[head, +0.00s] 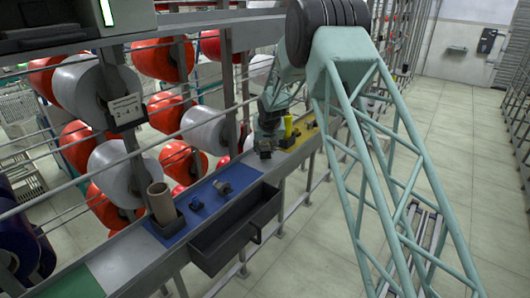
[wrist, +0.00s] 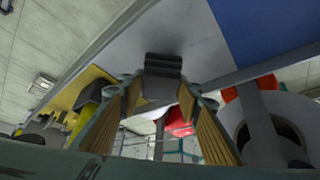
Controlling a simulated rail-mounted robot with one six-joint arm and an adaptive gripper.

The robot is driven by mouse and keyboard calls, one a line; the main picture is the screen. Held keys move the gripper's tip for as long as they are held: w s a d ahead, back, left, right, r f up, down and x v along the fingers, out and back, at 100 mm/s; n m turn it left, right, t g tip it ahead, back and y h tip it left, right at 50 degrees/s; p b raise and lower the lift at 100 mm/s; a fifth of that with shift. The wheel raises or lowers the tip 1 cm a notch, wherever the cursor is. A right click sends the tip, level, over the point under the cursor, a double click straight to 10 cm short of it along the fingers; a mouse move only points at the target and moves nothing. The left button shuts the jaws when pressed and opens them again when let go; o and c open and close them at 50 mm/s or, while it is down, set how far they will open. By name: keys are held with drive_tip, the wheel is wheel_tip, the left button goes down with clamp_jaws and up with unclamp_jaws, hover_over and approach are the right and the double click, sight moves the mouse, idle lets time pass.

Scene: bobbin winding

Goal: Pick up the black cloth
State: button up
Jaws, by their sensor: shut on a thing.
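My gripper (head: 265,148) is over the grey rail shelf, between the blue mat and the yellow mat. In the wrist view my gripper (wrist: 163,85) has its two fingers, with tan inner pads, converging on a small dark folded piece, which I take to be the black cloth (wrist: 163,65). The cloth is pinched at the fingertips. In the head view the dark piece (head: 265,155) shows small below the fingers. I cannot tell whether it touches the shelf.
The blue mat (head: 207,205) holds a cardboard tube (head: 162,204) in a dark holder and small parts. The yellow mat (head: 305,137) bears a yellow item (head: 288,127) and dark parts. An open dark drawer (head: 235,230) juts from the shelf front. Red and white bobbins hang behind.

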drive_tip(key=shift+s+r, duration=0.1)
drive_tip(key=shift+r, duration=1.15)
drive_tip(key=s+d+r+b, duration=0.1)
drive_tip(key=s+d+b, duration=0.1)
drive_tip(key=s, duration=1.3)
drive_tip(key=shift+s+d+r+b, duration=0.15)
drive_tip(key=shift+s+b, duration=0.2)
drive_tip(key=shift+b, duration=0.45)
drive_tip(key=o, duration=0.3)
drive_tip(key=shift+c, duration=0.8)
